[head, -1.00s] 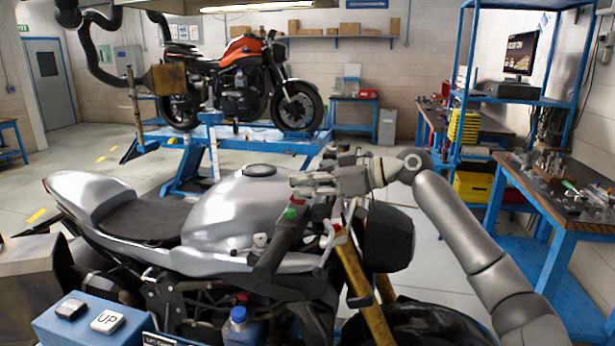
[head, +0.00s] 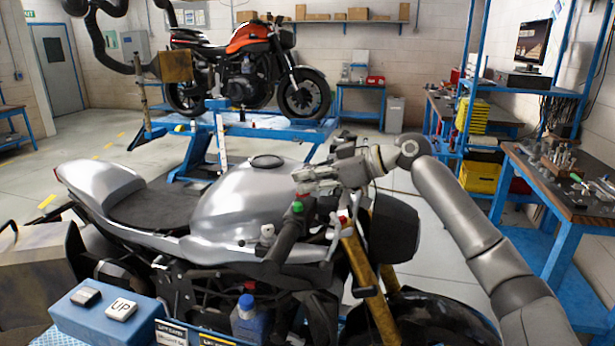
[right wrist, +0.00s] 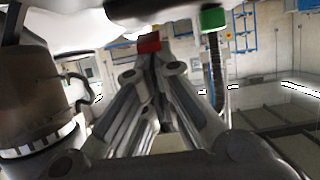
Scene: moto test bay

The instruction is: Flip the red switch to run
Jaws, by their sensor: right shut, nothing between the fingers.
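The silver motorcycle (head: 225,205) stands in front of me, its handlebar grip (head: 287,240) pointing toward me. A small green button (head: 297,206) sits on the handlebar and also shows in the right wrist view (right wrist: 213,18). In the right wrist view the red switch (right wrist: 149,43) is right at my fingertips, left of the green button. I cannot tell whether the fingers touch it. The red switch is hard to make out in the head view. My right gripper (head: 297,181) is shut and empty, just above the green button. My left gripper is not in view.
A blue control box (head: 75,318) with an UP button is at the lower left. A blue bottle (head: 249,322) stands near the engine. An orange motorcycle (head: 245,65) is on a blue lift behind. A workbench (head: 545,190) is at the right. The floor at left is open.

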